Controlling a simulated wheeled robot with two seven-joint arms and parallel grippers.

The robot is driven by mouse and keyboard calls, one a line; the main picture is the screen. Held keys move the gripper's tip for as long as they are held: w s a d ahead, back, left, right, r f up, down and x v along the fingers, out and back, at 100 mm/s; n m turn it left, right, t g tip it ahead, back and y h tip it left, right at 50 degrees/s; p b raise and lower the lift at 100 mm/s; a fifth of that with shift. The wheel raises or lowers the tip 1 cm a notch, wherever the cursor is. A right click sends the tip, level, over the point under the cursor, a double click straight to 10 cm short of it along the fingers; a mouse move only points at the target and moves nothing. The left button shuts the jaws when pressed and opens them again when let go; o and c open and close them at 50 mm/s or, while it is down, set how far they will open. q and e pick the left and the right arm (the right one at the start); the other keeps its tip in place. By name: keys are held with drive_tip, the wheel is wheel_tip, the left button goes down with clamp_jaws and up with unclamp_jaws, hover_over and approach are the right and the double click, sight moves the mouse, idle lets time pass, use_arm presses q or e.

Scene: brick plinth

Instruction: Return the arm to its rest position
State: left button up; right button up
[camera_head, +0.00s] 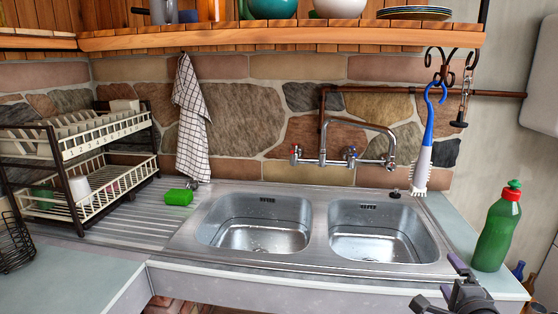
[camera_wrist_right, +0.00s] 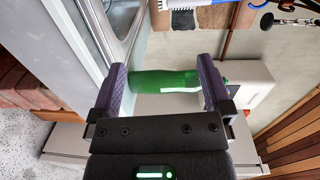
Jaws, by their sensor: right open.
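My right gripper (camera_head: 440,284) shows at the bottom right of the head view, in front of the counter's front edge. In the right wrist view its two purple-padded fingers (camera_wrist_right: 163,72) are wide apart with nothing held between them. A green bottle with a red cap (camera_head: 497,232) stands upright on the counter, right of the sink and beyond the gripper. It also shows in the right wrist view (camera_wrist_right: 165,81), lined up between the fingers but farther off. My left gripper is not in view.
The double steel sink (camera_head: 320,268) fills the middle of the counter, with a tap (camera_head: 358,128) behind. A dish rack (camera_head: 85,205) stands left, near a green sponge (camera_head: 178,197). A blue-handled brush (camera_head: 427,140) hangs from the shelf (camera_head: 290,38). Small bottles (camera_head: 518,270) sit lower right.

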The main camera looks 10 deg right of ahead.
drive_tip(key=s+a+f+n+g+y, duration=0.1)
drive_tip(key=s+a+f+n+g, duration=0.25)
drive_tip(key=f, duration=0.65)
drive_tip(key=s+a+f+n+g+y, duration=0.15)
drive_tip(key=s+a+f+n, duration=0.3)
drive_tip(key=f, duration=0.45)
drive_tip(key=s+a+f+n+g+y, duration=0.1)
drive_tip(key=s+a+f+n+g, duration=0.25)
drive_tip(key=f, duration=0.65)
drive_tip(key=s+a+f+n+g, duration=0.2)
drive_tip(key=s+a+f+n, duration=0.2)
drive_tip(key=s, duration=0.6)
drive_tip(key=s+a+f+n+g+y, duration=0.1)
drive_tip(key=s+a+f+n+g, duration=0.2)
drive_tip(key=s, duration=0.7)
drive_tip(key=s+a+f+n+g, duration=0.2)
drive_tip(key=s+a+f+n, duration=0.2)
drive_tip(key=s, duration=0.7)
drive_tip(key=shift+a+f+n+g, duration=0.35)
drive_tip(key=shift+a+n, duration=0.15)
drive_tip(key=shift+n, duration=0.05)
